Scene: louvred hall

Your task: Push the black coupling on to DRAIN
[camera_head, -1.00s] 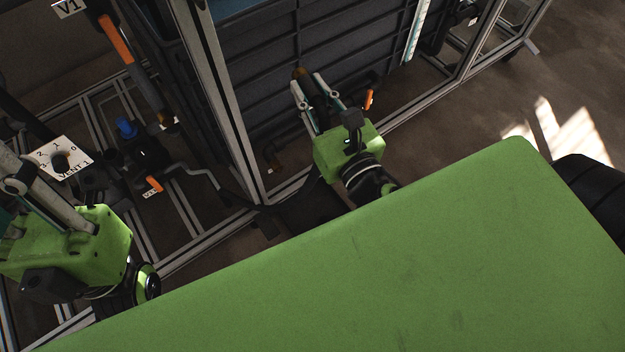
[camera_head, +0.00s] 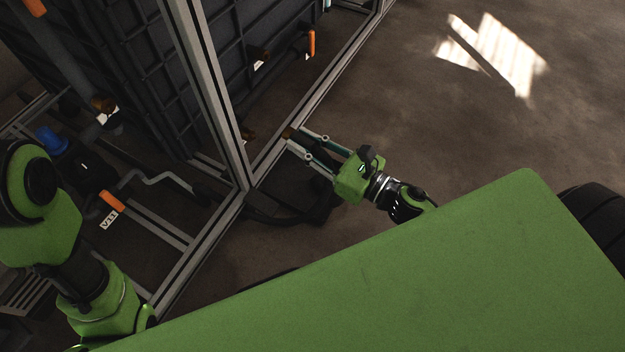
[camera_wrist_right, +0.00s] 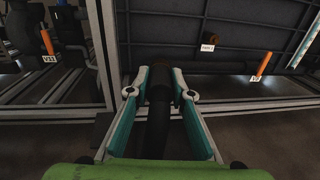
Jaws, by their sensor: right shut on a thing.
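My right gripper (camera_head: 295,138) is shut on the black coupling, a dark cylinder with a brownish end (camera_head: 287,132). It is low, beside the frame's bottom rail near the corner post. In the right wrist view the coupling (camera_wrist_right: 158,84) is between the fingertips (camera_wrist_right: 159,76), and a black hose runs back from it under the wrist. A brownish stub (camera_wrist_right: 211,37) with a small white label (camera_wrist_right: 207,48) is on the dark tank wall, up and right of the coupling and apart from it. The label is too small to read surely. My left arm shows at left; its gripper is out of view.
A metal corner post (camera_head: 212,100) and bottom rail (camera_head: 325,82) edge the dark ribbed tank (camera_head: 140,65). An orange handle (camera_head: 311,42) is right of the stub. A V11 valve with orange handle (camera_head: 112,201) is at left. Floor at right is clear.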

